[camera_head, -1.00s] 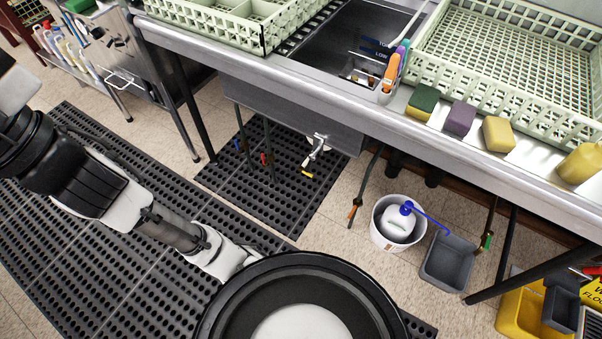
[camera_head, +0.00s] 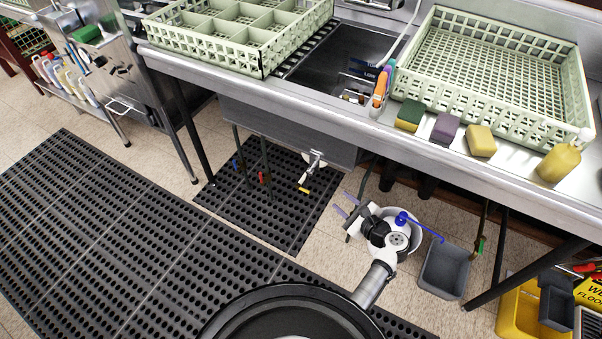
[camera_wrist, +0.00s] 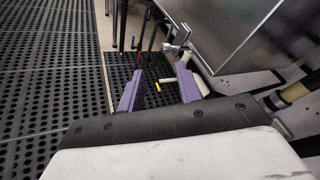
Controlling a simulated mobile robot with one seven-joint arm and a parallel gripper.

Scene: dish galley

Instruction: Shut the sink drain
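The sink basin (camera_head: 335,75) is set in the steel counter. Beneath it is a metal drain valve (camera_head: 316,160), with a lever slanting down to a yellow-tipped handle (camera_head: 304,190). In the wrist view, the metal fitting (camera_wrist: 178,40) shows beyond my fingers and the yellow tip (camera_wrist: 157,86) shows between them. My gripper (camera_head: 339,200) is open and empty, with two purple fingers apart. It is below the counter, to the right of the drain handle, pointing toward it without touching. The wrist view also shows both fingers (camera_wrist: 158,88). The inside of the drain is not visible.
Hoses with blue (camera_head: 235,163) and red (camera_head: 262,177) handles hang left of the drain. The black floor mat (camera_head: 120,240) is clear.

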